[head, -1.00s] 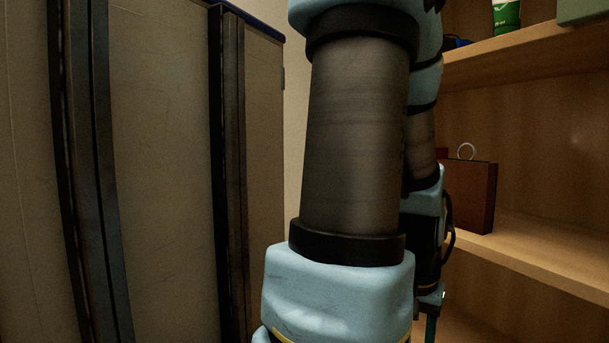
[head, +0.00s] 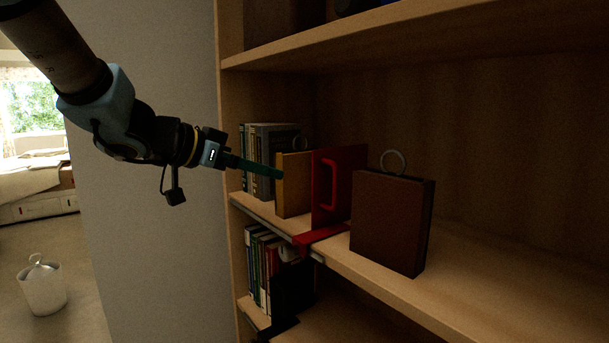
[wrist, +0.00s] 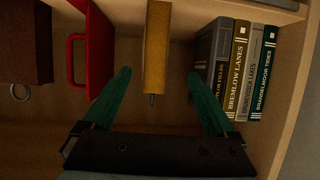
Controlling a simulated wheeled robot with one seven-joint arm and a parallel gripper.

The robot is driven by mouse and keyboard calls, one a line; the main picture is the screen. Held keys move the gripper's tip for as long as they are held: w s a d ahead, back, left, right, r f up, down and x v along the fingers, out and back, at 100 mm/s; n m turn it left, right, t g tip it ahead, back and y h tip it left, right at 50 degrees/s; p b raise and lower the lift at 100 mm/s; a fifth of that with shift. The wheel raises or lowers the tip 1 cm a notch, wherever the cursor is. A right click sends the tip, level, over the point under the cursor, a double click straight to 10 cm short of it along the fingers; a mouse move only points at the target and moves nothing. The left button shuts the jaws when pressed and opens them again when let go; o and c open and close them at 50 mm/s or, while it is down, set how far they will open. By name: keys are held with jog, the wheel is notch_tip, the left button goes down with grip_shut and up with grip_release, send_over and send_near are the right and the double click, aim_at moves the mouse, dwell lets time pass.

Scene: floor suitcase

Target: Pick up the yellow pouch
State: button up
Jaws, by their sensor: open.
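The yellow pouch (head: 294,188) is a flat, upright, ochre piece with a small ring on top. It stands on the middle shelf between a row of books and a red bookend. In the wrist view, the pouch (wrist: 158,45) shows narrow edge on, between the two green fingers and apart from both. My gripper (wrist: 158,76) is open and empty. In the head view, my gripper (head: 280,173) comes in from the left, its fingertips overlapping the pouch's near edge. How deep the fingers reach around it cannot be told.
The red bookend (head: 325,190) stands close on one side of the pouch, the grey and dark books (head: 270,160) on the other. A brown flat case (head: 390,220) with a ring stands further right. The shelf board (head: 480,270) is clear beyond it. Another shelf is above.

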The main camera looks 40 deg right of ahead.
aim_at(301, 177)
jog(key=shift+g, duration=0.3)
jog(key=x, duration=0.5)
jog(key=shift+s+d+r, duration=0.1)
jog(key=shift+s, duration=0.25)
jog(key=shift+p+x, duration=0.85)
jog(key=shift+x, duration=1.85)
jog(key=shift+w+r, duration=0.1)
jog(key=shift+r, duration=0.05)
jog(key=shift+d, duration=0.1)
jog(key=shift+c, duration=0.3)
grip_shut()
